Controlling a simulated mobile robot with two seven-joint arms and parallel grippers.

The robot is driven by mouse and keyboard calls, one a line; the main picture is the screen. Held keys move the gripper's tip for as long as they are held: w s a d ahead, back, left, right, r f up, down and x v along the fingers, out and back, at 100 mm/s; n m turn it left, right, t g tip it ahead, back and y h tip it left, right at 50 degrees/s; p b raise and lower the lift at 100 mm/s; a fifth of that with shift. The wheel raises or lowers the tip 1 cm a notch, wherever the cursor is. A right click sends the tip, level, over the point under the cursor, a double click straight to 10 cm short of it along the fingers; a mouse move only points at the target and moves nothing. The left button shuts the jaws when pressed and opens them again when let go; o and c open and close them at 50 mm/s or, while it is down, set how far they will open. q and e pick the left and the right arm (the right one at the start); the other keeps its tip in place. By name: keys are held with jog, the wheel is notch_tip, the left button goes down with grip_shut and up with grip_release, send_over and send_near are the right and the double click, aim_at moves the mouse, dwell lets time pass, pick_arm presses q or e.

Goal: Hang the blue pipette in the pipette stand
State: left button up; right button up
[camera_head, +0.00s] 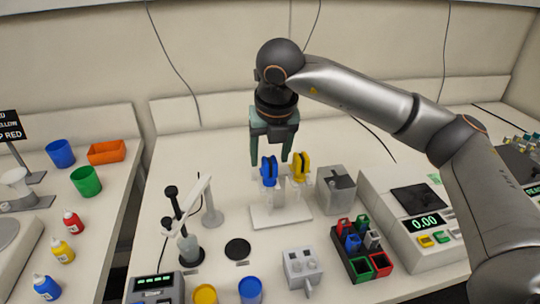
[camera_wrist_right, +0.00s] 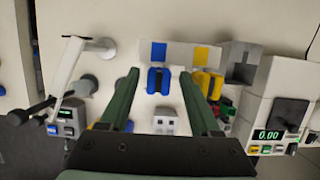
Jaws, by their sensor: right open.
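The blue pipette (camera_head: 268,171) stands upright at the left place of the white pipette stand (camera_head: 280,215), beside a yellow pipette (camera_head: 300,167). In the right wrist view the blue pipette (camera_wrist_right: 158,80) is in line with the blue square on the stand (camera_wrist_right: 180,50). My right gripper (camera_head: 271,160) is open, pointing down at the stand's left side. In the right wrist view its green fingers (camera_wrist_right: 158,76) lie on either side of the blue pipette with gaps, and I see no contact. The pipette's lower part is hard to make out. My left gripper is not in view.
A grey box (camera_head: 336,187) stands close right of the stand. A white lamp-like arm (camera_head: 200,190) stands to its left. A rack of coloured pieces (camera_head: 362,250) and a balance (camera_head: 425,222) lie to the right. The table behind the stand is clear.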

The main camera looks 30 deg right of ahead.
jog(key=shift+r+p, duration=1.45)
jog(key=shift+r, duration=1.25)
jog(key=shift+s+f, duration=0.1)
